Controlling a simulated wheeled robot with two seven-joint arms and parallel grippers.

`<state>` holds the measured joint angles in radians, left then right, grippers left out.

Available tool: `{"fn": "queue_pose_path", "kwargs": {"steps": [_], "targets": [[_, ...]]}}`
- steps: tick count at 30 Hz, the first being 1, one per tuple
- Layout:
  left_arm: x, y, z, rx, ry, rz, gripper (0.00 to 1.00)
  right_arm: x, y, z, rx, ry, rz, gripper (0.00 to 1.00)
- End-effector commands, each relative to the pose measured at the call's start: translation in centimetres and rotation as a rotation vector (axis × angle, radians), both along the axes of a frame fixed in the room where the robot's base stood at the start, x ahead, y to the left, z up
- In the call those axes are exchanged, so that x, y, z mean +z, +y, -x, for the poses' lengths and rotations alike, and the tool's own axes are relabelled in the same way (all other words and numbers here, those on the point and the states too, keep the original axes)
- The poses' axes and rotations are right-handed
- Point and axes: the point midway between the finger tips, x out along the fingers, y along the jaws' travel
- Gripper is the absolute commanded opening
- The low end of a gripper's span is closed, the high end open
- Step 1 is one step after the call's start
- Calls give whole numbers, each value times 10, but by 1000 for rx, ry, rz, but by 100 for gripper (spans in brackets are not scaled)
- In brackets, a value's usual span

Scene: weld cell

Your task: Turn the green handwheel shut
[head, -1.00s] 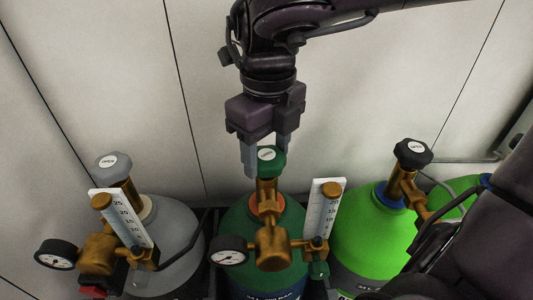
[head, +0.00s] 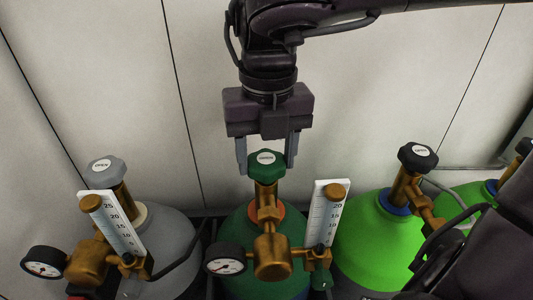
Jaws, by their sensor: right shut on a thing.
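The green handwheel (head: 266,165) sits on top of the brass valve (head: 266,195) of the dark green cylinder in the middle of the head view. It has a white label on top, too small to read surely. My right gripper (head: 266,160) comes down from above, its two grey fingers on the left and right sides of the handwheel. It is shut on the handwheel. My left gripper is not in view.
A grey cylinder (head: 172,245) with a grey handwheel (head: 105,168) stands to the left. A bright green cylinder (head: 375,245) with a black handwheel (head: 417,156) stands to the right. A gauge (head: 226,259) and white flow scale (head: 322,215) flank the middle valve. A pale wall is behind.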

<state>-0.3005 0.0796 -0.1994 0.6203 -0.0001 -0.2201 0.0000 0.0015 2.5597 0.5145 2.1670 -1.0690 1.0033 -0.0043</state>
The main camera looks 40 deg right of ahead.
Motion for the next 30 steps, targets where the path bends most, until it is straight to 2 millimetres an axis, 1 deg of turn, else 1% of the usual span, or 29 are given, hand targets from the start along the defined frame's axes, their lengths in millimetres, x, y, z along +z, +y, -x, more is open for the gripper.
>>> {"fn": "queue_pose_path", "kwargs": {"steps": [12,13,17,26,29,30], "targets": [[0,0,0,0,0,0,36,-2,0,1,-9,7,1,31],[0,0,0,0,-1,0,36,-2,0,1,-9,8,1,58],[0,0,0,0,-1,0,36,-1,0,1,-8,6,1,75],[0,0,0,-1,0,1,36,1,0,0,-6,2,0,76],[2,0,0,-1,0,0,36,10,0,0,-6,1,0,76],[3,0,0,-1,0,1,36,16,0,0,-6,-1,0,76]]}}
